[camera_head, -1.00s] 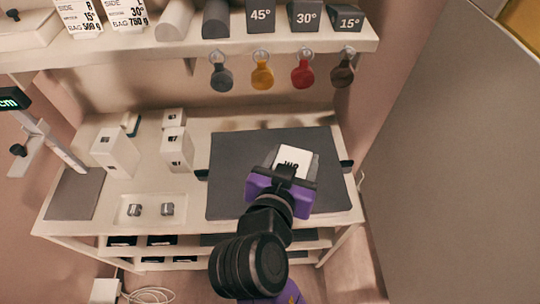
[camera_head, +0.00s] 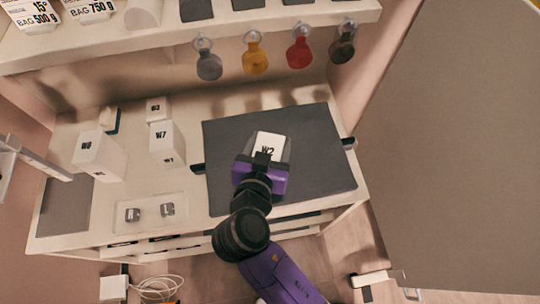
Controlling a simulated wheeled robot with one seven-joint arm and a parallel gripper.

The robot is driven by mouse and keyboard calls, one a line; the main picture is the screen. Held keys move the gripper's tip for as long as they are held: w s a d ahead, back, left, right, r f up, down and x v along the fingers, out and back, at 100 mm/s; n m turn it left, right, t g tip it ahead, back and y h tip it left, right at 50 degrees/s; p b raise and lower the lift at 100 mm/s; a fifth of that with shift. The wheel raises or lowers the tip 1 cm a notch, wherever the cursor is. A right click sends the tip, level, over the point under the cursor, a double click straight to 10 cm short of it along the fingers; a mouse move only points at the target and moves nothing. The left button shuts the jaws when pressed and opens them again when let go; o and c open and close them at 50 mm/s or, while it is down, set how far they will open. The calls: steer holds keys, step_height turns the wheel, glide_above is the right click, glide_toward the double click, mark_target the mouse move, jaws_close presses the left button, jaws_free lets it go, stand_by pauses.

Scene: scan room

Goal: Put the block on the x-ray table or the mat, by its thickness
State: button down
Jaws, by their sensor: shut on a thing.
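A white block marked W2 (camera_head: 270,142) is held in my gripper (camera_head: 264,157), which has purple and black parts and is shut on it. The block is over the large dark grey panel (camera_head: 320,180) on the bench; I cannot tell whether it touches the panel. The gripper hides the block's near end. A smaller grey mat (camera_head: 66,208) lies at the bench's left end. I cannot tell by look which dark surface is the x-ray table.
Several white blocks, including W7 (camera_head: 166,140), stand left of the panel. A shallow tray (camera_head: 150,222) holds two small grey pieces. Coloured tags hang below a shelf (camera_head: 280,22) behind. A large grey panel (camera_head: 450,160) stands at right. The large dark panel's right side is clear.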

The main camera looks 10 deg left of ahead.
step_height(320, 180, down, 9)
steer(key=shift+r, duration=0.2)
steer(key=shift+f, duration=0.1)
steer(key=shift+c, duration=2)
jaws_free()
steer(key=shift+s, duration=0.4)
steer(key=b+v, duration=0.1)
steer(key=v, duration=1)
steer(key=shift+s+r+b, duration=0.15)
steer(key=shift+r+b, duration=0.1)
steer(key=shift+b, duration=0.05)
steer(key=shift+a, duration=0.1)
